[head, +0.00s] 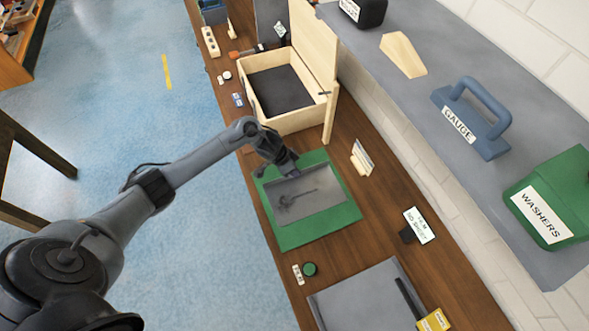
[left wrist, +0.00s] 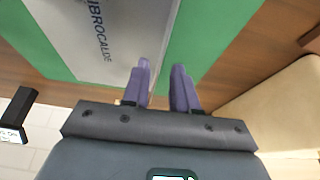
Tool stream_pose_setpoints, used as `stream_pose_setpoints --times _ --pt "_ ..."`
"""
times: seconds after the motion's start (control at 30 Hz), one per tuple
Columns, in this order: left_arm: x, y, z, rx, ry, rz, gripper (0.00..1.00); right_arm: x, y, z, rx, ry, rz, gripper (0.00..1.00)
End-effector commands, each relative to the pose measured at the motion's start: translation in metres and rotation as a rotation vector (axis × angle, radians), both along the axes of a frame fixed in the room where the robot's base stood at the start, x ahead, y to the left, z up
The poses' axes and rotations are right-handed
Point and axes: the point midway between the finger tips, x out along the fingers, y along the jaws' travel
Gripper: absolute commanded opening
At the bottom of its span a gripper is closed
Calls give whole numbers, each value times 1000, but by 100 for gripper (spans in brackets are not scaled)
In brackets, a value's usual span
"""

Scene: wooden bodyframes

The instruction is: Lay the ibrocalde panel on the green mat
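The ibrocalde panel (head: 318,204), a grey sheet with a dark plant-like drawing, lies flat on the green mat (head: 296,235) in the head view, with green showing around it. In the left wrist view the panel (left wrist: 85,25) shows its printed name, with the green mat (left wrist: 215,30) beside it. My left gripper (head: 285,168) is at the panel's far edge, low over the mat. Its fingers (left wrist: 163,85) are apart, with a gap between them, near the panel's corner; I cannot tell whether they touch it. My right gripper is not in view.
A wooden box (head: 298,118) with its lid raised stands beyond the mat. A small card stand (head: 362,157) and a labelled sign (head: 418,226) are to the right. A grey plate (head: 350,303) lies nearer, with a green round item (head: 310,269) between.

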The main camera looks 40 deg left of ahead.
Motion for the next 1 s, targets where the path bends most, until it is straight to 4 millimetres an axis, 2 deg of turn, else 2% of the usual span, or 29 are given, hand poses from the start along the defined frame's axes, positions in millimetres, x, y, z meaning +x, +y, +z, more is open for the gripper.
stream_pose_setpoints --times 0.2,0.4,0.57,0.67,0.77,0.87,1.0 --pt "-14 9 40 4 -2 -2 28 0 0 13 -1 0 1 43" --pt "-26 14 71 3 -2 -1 28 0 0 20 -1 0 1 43" --pt "-32 17 87 2 -1 -1 28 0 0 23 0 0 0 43" --pt "-35 10 88 4 -12 -13 28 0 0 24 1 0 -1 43" --pt "-39 -15 81 15 -56 -45 28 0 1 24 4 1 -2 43" --pt "-48 -57 72 35 -133 -82 28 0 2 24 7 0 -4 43" --pt "-78 -117 72 69 -234 -68 28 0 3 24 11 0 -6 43"
